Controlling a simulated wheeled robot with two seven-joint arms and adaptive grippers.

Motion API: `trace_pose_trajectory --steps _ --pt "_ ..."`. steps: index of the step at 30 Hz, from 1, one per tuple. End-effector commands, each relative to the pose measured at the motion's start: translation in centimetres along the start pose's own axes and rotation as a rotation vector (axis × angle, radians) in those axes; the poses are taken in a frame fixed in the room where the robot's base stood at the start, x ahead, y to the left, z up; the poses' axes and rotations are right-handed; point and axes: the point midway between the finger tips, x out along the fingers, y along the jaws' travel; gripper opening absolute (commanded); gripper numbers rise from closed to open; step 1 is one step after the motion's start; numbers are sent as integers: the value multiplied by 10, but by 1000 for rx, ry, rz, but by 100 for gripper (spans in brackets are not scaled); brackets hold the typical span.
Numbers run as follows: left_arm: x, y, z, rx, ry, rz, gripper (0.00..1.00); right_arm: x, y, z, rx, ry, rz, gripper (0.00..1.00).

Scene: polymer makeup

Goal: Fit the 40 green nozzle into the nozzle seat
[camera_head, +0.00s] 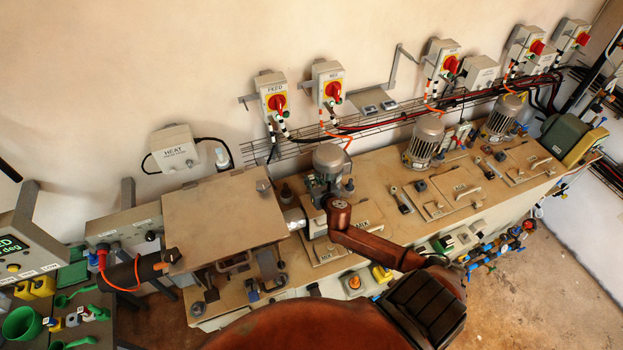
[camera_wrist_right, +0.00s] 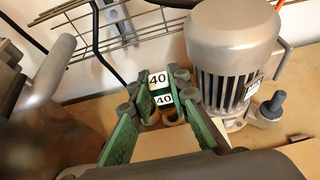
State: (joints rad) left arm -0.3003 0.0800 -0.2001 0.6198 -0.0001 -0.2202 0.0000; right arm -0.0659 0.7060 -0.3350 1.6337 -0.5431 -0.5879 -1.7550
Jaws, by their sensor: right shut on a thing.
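In the right wrist view my right gripper (camera_wrist_right: 165,104) is shut on the dark green nozzle (camera_wrist_right: 163,91), which carries white labels reading 40. The green finger pads come in from both sides of it. Brass-coloured round parts show just below the labels; I cannot tell whether they belong to the nozzle. In the head view my right arm reaches over the bench beside the leftmost motor, and the gripper and nozzle are too small and covered to make out. I cannot pick out the nozzle seat in either view. My left gripper is not in view.
The leftmost grey motor (camera_head: 328,158) stands close to the right of my gripper, as the wrist view (camera_wrist_right: 236,50) shows. A wire cable rack (camera_head: 380,120) runs along the wall behind. A dark peg (camera_wrist_right: 273,104) stands right of the motor. A green funnel (camera_head: 22,323) lies far left.

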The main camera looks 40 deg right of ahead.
Motion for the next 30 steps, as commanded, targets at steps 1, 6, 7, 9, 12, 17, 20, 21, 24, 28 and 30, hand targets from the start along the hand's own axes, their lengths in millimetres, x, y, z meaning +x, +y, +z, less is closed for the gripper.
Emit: trace_pose_trajectory --steps 1,6,7,9,12,17,20,21,24,28,30 --pt "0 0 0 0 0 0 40 0 0 0 0 0 0 0" --pt "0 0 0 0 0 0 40 0 0 0 0 0 0 0" --pt "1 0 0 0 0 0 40 0 0 0 0 0 0 0" --pt "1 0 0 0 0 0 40 1 0 -1 0 0 0 0" --pt "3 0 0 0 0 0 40 1 0 -3 0 0 0 0" --pt "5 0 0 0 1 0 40 3 0 -7 -1 0 0 0" --pt "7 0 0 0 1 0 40 4 0 -9 -1 -1 0 0" --pt "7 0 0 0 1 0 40 4 0 -10 -1 -1 0 0" --pt "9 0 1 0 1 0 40 5 0 -12 -1 -1 0 0" --pt "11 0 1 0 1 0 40 6 0 -15 0 -1 -1 0" --pt "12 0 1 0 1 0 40 7 0 -16 0 0 -1 0"
